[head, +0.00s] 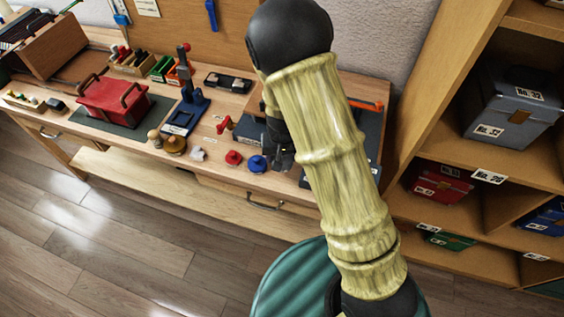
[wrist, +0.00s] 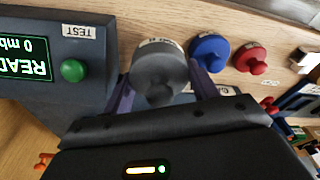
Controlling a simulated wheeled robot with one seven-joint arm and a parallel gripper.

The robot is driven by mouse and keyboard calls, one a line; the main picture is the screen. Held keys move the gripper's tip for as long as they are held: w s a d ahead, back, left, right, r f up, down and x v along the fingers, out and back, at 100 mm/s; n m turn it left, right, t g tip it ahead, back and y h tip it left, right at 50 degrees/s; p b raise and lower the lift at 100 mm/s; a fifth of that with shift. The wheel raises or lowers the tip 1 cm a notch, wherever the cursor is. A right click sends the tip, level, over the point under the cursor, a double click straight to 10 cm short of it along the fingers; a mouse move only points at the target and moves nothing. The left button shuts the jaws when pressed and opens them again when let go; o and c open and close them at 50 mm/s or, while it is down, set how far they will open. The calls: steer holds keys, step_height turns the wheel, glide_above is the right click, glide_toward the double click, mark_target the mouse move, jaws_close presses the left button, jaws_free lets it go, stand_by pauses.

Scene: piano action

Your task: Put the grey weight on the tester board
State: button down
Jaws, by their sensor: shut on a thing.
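In the wrist view my gripper (wrist: 160,85) is shut on the grey weight (wrist: 158,68), a round disc with a knob, held between two dark purple fingers. Left of it is the dark tester (wrist: 100,55) with a green-lettered screen (wrist: 25,60) reading "READ…" and 0, a green button (wrist: 73,70) and a TEST label. I cannot tell whether the weight touches anything below. In the head view my gripper (head: 282,157) is low over the bench's front part, partly behind my arm; the grey weight cannot be made out there.
A blue weight (head: 257,163) and a red weight (head: 234,158) stand left of my gripper; they also show in the wrist view, blue (wrist: 209,50) and red (wrist: 250,58). A red case (head: 112,99) and a blue stand (head: 186,115) are farther left. Shelves (head: 470,200) close the right side.

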step_height(320, 180, up, 5)
steer(key=shift+f, duration=0.2)
steer(key=shift+f, duration=0.1)
stand_by(0.5)
